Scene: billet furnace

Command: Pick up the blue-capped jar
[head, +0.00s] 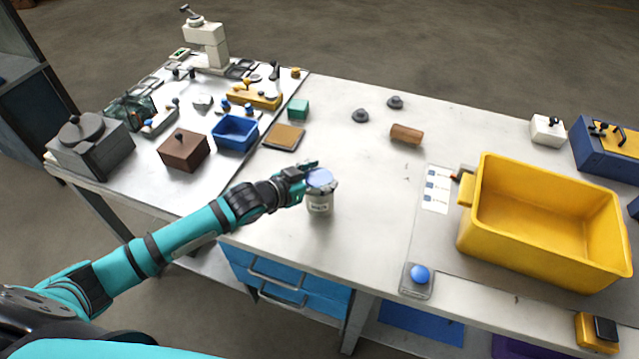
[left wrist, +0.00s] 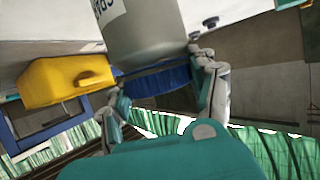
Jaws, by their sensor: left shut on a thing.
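The blue-capped jar (head: 320,205) is a pale, labelled jar near the front edge of the table in the head view, and it looks upright. I cannot tell whether its base touches the table. My left gripper (head: 317,178) reaches in from the left and is shut on the jar at its blue cap. In the left wrist view the grey jar body (left wrist: 145,35) and its blue cap (left wrist: 158,80) show between the two fingers of my left gripper (left wrist: 160,85). My right gripper is in neither view.
A yellow bin (head: 545,225) stands to the right, with a blue button (head: 419,275) near the front edge. A wooden cylinder (head: 407,134) and two grey knobs lie behind the jar. A blue tray (head: 235,134) and a brown box (head: 184,150) stand left. Bare tabletop surrounds the jar.

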